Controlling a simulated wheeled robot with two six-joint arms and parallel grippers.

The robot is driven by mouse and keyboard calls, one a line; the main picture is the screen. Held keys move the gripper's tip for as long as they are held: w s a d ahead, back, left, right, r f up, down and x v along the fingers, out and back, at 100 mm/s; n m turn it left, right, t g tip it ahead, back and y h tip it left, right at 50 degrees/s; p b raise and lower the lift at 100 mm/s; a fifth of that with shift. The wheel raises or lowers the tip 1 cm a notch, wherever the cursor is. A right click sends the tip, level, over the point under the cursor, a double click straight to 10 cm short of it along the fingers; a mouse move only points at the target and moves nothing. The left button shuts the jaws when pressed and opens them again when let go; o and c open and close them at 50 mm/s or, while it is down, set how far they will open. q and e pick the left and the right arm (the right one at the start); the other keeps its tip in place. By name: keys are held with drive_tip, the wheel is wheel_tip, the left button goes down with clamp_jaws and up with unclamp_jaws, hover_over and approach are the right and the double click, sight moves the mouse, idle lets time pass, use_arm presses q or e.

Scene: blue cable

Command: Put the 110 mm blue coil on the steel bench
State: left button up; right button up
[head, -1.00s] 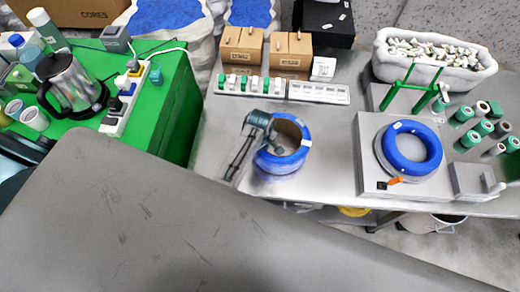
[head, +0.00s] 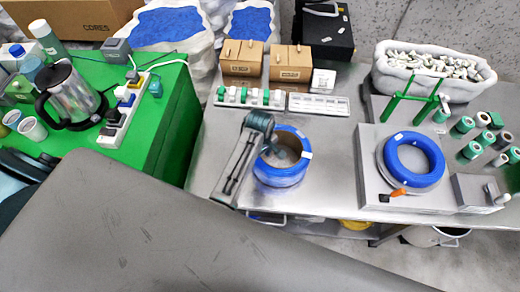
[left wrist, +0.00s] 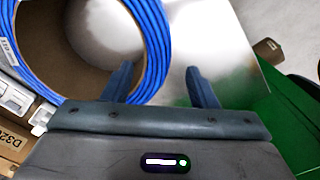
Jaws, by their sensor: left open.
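A blue cable coil (head: 281,177) with white labels lies flat on the steel bench (head: 330,190), left of its middle. My left gripper (head: 277,153) reaches down at this coil, with the wrist over its left side. In the left wrist view, the gripper (left wrist: 160,86) is open. One finger overlaps the blue coil (left wrist: 154,35) in the picture and the other is outside it, over bare bench. Whether a finger touches the coil is not clear. A second blue coil (head: 436,163) lies on a grey device at the right. My right gripper is not seen.
Behind the coil are a row of green and white pieces (head: 250,97), a white strip (head: 318,104) and cardboard boxes (head: 290,64). Green spools (head: 462,126) stand at the right. A green table (head: 170,110) with a kettle (head: 75,95) adjoins at the left. Bare bench lies between coil and device.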

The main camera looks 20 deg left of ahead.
use_arm(q)
wheel_tip(320, 180, up, 7)
drive_tip(key=b, duration=0.1)
drive_tip(key=shift+f+b, duration=0.2)
drive_tip(key=shift+b, duration=0.1)
drive_tip(key=shift+c, duration=0.4)
idle(0.6)
